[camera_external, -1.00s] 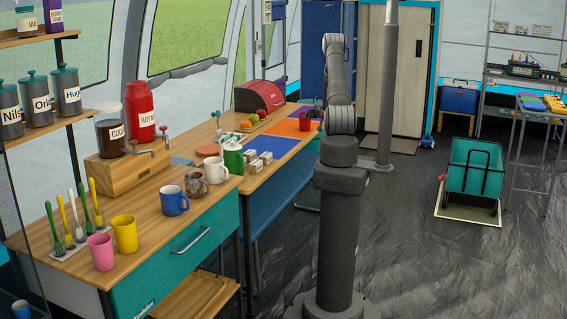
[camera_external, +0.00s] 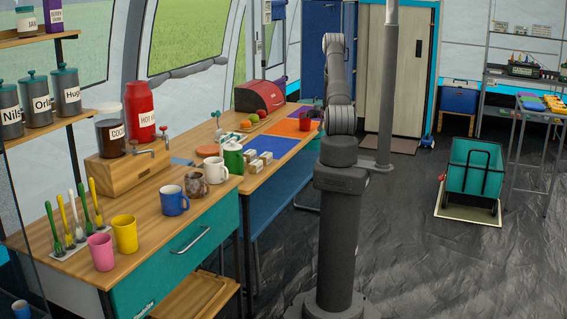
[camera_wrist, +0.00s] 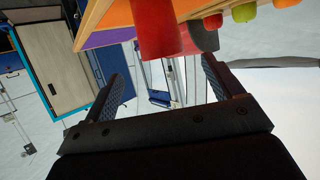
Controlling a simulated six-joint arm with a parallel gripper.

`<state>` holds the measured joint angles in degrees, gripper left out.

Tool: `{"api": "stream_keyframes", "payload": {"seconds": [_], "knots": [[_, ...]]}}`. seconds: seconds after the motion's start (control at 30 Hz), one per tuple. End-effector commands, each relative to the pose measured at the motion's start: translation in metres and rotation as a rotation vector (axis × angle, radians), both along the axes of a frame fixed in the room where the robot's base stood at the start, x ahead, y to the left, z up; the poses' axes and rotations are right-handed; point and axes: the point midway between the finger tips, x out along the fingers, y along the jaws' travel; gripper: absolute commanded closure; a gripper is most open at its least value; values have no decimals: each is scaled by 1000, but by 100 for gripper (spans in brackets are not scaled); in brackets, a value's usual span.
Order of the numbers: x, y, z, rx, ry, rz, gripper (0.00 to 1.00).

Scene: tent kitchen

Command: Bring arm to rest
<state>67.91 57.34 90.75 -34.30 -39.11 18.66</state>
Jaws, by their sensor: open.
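My arm (camera_external: 338,85) stands folded upright beside the work tables in the external view, and my gripper cannot be made out there. In the wrist view, my gripper (camera_wrist: 168,88) has its two fingers spread wide with nothing between them. Beyond the fingers, at the top of that view, is a red object (camera_wrist: 155,25) near the edge of the tabletop. The wrist view is strongly tilted.
The left counter holds a pink mug (camera_external: 101,252), a yellow mug (camera_external: 124,234), a blue mug (camera_external: 173,201) and drink dispensers. A red bread box (camera_external: 262,97) stands on the farther table. A green cart (camera_external: 474,170) stands at right. The floor between is clear.

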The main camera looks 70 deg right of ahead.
Motion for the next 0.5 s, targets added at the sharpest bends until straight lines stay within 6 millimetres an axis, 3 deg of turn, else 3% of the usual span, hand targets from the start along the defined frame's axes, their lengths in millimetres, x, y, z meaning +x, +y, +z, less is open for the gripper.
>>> {"api": "stream_keyframes", "payload": {"seconds": [0.5], "knots": [[59, -60, -36, 0, 0, 0, 15]]}}
